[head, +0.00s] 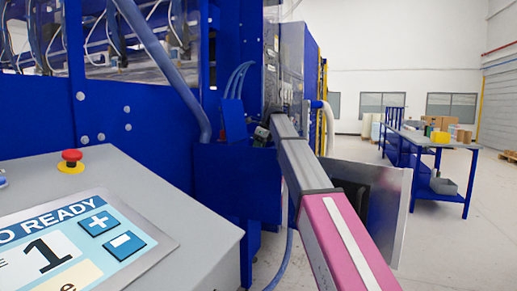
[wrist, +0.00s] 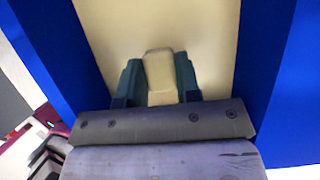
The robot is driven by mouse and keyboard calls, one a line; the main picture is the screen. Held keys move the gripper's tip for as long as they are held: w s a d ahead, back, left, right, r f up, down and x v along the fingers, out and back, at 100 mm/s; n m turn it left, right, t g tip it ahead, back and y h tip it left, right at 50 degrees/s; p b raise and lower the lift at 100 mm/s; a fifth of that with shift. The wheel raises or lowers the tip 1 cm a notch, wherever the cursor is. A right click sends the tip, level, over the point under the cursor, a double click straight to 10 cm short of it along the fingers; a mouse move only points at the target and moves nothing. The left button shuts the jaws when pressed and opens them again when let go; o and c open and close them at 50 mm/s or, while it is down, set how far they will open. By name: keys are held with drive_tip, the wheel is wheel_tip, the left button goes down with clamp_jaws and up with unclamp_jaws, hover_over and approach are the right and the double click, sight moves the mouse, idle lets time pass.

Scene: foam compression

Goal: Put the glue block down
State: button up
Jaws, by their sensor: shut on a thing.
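In the wrist view, my gripper (wrist: 159,65) has its two dark teal fingers shut on a small pale cream glue block (wrist: 159,78). The block stands out between the fingers, near the middle of the view. Beyond it is a broad cream surface (wrist: 212,35) of nearly the same colour. I cannot tell whether the block touches that surface. Neither the gripper nor the block can be made out in the head view.
Blue surfaces (wrist: 285,75) flank the cream one in the wrist view. In the head view, a blue machine (head: 150,110) stands behind a grey control panel (head: 180,200) with a red button (head: 71,157). A blue workbench (head: 440,142) with boxes stands at right; open floor lies before it.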

drive_tip(key=shift+f, duration=0.7)
drive_tip(key=o, duration=0.9)
drive_tip(key=shift+r, duration=0.1)
drive_tip(key=shift+r, duration=0.3)
drive_tip(key=v, duration=1.2)
drive_tip(key=shift+r, duration=0.2)
